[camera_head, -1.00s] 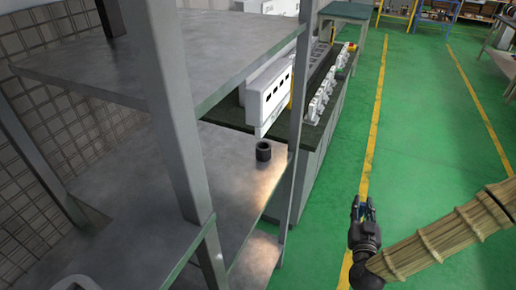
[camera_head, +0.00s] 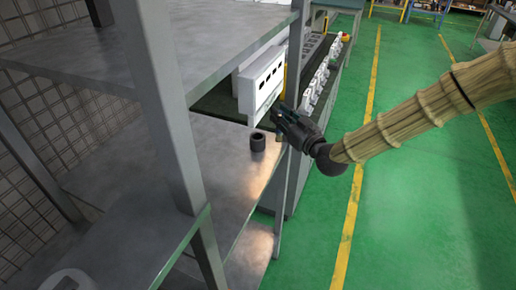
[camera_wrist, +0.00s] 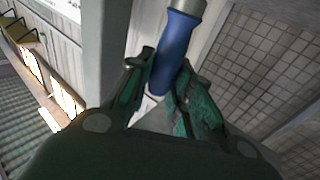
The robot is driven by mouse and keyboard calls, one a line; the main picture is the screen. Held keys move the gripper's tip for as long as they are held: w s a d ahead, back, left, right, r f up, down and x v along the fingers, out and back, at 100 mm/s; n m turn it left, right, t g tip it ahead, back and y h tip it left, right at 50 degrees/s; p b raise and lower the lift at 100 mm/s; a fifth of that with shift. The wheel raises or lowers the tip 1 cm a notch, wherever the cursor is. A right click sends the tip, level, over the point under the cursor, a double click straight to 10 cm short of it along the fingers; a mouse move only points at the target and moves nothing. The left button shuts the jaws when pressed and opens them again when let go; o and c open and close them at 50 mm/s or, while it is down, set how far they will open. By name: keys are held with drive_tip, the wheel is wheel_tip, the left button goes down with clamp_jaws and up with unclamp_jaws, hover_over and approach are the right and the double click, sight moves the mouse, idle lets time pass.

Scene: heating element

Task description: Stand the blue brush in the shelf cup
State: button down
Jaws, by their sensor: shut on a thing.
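The brush's blue handle (camera_wrist: 174,48) is between the two green-lined fingers of my gripper (camera_wrist: 168,92) in the wrist view, tilted. A grey metal part shows at its top edge; the brush's far end is out of frame. My gripper (camera_head: 278,114) is shut on the handle. In the head view it is at the shelf's right edge, above and to the right of the cup; I cannot make out the brush clearly there. The dark, short shelf cup (camera_head: 257,141) stands upright on the lower shelf board (camera_head: 225,165), near its right end.
A grey shelf post (camera_head: 165,105) stands left of the cup, and an upper board (camera_head: 190,45) lies above. A thinner post is close behind my gripper. A white box (camera_head: 262,82) and a workbench lie beyond. Green floor (camera_head: 400,215) is clear to the right.

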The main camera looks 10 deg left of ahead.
drive_tip(key=a+r+n+g+y, duration=0.2)
drive_tip(key=a+r+g+y, duration=0.1)
drive_tip(key=a+r, duration=0.3)
wheel_tip(320, 180, down, 11)
drive_tip(key=a+p, duration=0.1)
drive_tip(key=p, duration=0.2)
drive_tip(key=shift+w+a+r+p, duration=0.15)
drive_tip(key=shift+w+p, duration=0.15)
drive_tip(key=shift+w, duration=0.05)
drive_tip(key=c, duration=1.3)
unclamp_jaws()
